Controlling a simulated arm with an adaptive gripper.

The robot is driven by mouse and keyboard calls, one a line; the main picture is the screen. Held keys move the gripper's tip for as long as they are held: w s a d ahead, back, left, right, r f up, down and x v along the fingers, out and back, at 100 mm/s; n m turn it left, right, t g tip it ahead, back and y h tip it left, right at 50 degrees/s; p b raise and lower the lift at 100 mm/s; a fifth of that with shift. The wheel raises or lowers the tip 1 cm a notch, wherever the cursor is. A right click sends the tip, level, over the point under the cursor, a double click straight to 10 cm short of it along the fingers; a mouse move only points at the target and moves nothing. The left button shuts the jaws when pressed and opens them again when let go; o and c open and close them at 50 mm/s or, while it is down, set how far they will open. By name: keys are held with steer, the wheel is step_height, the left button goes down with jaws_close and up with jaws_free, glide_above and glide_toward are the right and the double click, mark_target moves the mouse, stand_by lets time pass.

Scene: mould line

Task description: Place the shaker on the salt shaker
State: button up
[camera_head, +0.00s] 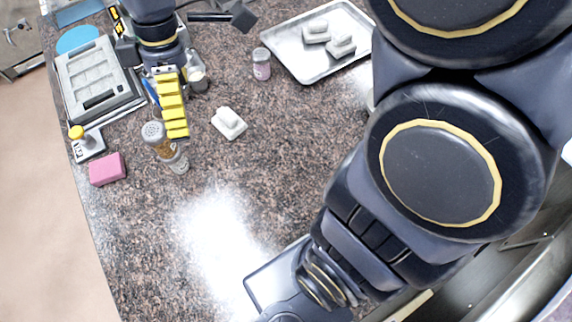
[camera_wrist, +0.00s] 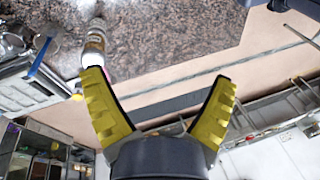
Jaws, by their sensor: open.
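A shaker with a dotted metal cap and amber contents (camera_head: 155,138) stands at the left of the counter in the head view. Directly below it shows a second, glass shaker (camera_head: 179,162). The two line up like a stack, the amber one seeming to rest on the glass one; the contact is not clear. The wrist view shows an amber and pale shaker form (camera_wrist: 95,42) just beyond the left finger's tip. My gripper (camera_head: 176,134) has yellow fingers and is beside the shakers, to their right in the head view. In the wrist view my gripper (camera_wrist: 158,75) is open and empty.
Another shaker with pinkish contents (camera_head: 261,66) stands near a metal tray (camera_head: 290,63) with pale blocks. A pale block (camera_head: 229,123), a pink block (camera_head: 107,169), a joystick box (camera_head: 87,145) and a grey device (camera_head: 98,78) lie around. The counter's lower middle is clear.

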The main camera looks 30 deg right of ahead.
steer(key=s+d+f+m+h, duration=0.1)
steer(key=s+d+m, duration=0.2)
steer(key=s+m, duration=0.4)
steer(key=s+d+m, duration=0.3)
steer(key=s+m, duration=0.4)
steer(key=s, duration=0.1)
steer(key=shift+d+f+t+h, duration=0.3)
steer(key=shift+d+f+h, duration=0.05)
steer(key=shift+d+h, duration=0.05)
